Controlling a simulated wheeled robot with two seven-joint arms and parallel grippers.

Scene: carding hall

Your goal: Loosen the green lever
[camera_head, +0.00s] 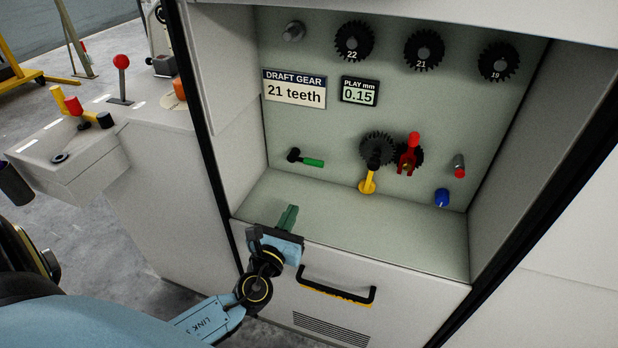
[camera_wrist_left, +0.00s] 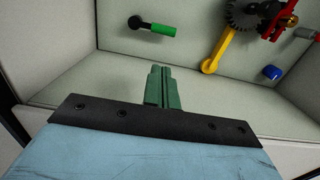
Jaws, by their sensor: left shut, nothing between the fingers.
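The green lever (camera_head: 309,161) is a short green handle on a black pivot, on the back panel at the lower left of the cabinet recess. In the left wrist view the green lever (camera_wrist_left: 161,29) lies nearly level, its pivot at its left end. My left gripper (camera_head: 290,212) has green fingers and is at the front edge of the recess, below the lever and apart from it. In the left wrist view my left gripper (camera_wrist_left: 160,72) shows its fingers together with nothing between them. My right gripper is not in view.
Right of the lever are a yellow lever (camera_head: 368,182), meshed dark gears, a red lever (camera_head: 409,154) and a blue knob (camera_head: 442,197). Spare gears hang above, by a sign reading 21 teeth (camera_head: 295,90). A black drawer handle (camera_head: 336,290) is below. The recess floor is clear.

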